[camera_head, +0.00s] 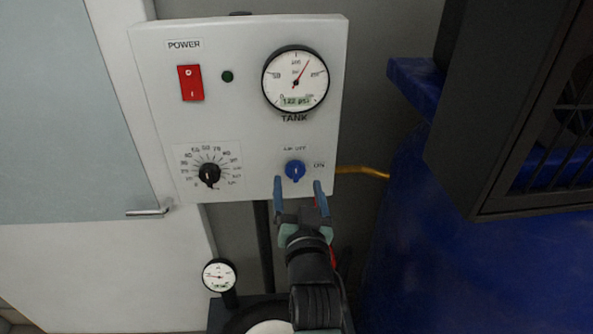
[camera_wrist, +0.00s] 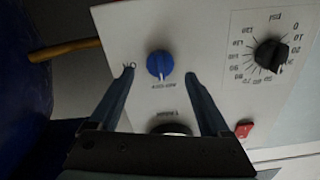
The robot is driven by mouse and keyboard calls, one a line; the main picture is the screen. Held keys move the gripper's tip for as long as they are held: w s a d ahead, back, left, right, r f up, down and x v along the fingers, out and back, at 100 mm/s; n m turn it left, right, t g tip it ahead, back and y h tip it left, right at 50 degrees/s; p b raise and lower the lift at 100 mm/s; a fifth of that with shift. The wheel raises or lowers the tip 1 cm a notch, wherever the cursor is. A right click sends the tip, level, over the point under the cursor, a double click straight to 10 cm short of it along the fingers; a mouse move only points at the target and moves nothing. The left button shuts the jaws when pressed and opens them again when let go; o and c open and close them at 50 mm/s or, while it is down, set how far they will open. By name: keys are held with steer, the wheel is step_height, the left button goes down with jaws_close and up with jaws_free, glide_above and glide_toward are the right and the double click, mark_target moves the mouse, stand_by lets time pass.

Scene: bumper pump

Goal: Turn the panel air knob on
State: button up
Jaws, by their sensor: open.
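The blue air knob (camera_head: 295,169) sits at the lower right of the white control panel (camera_head: 240,130). "AIR OFF" is printed above it and "ON" to its right. Its white mark looks upright, in line with the off label. The knob also shows in the wrist view (camera_wrist: 160,64), where the picture is turned round. My gripper (camera_head: 298,183) is open, its two blue fingers pointing at the panel just below the knob in the head view. In the wrist view, my gripper's fingertips (camera_wrist: 159,74) lie on either side of the knob, apart from it; their depth is unclear.
The panel also carries a red power switch (camera_head: 190,83), a tank gauge (camera_head: 295,80) and a black dial (camera_head: 209,174). A brass pipe (camera_head: 362,171) leaves the panel's right side toward a blue tank (camera_head: 480,270). A small gauge (camera_head: 219,275) stands below.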

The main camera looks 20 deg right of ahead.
mark_target(296, 175)
steer(key=shift+p+x, duration=0.4)
steer(key=shift+x, duration=1.45)
jaws_close()
